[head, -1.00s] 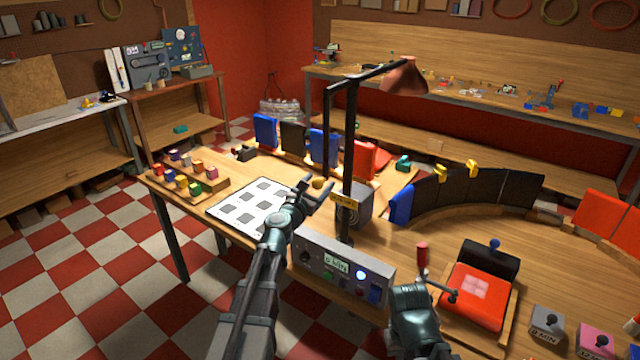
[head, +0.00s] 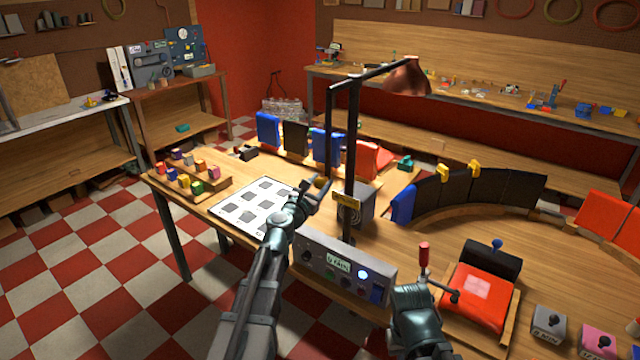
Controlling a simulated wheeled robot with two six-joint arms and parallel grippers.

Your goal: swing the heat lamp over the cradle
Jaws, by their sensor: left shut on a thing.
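The heat lamp has a copper shade (head: 408,78) at the right end of a black arm on an upright black post (head: 351,150) with a yellow label. A thin rod hangs from the arm's left end to a brass knob (head: 320,183). My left gripper (head: 314,193) is shut on this knob. The likely cradle is the wooden frame (head: 508,318) at right, holding a red panel (head: 472,297) with a pale pink patch and a black back. The shade is well behind and left of it. My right gripper (head: 440,295) is beside a red-handled clamp lever (head: 423,256); its jaws are unclear.
A grey control box (head: 340,268) with a lit blue button stands at the post's foot. A white patterned sheet (head: 250,207) and a tray of coloured blocks (head: 190,178) lie left. Black panels (head: 470,190) form a curved row behind. Grey and pink switch boxes stand front right.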

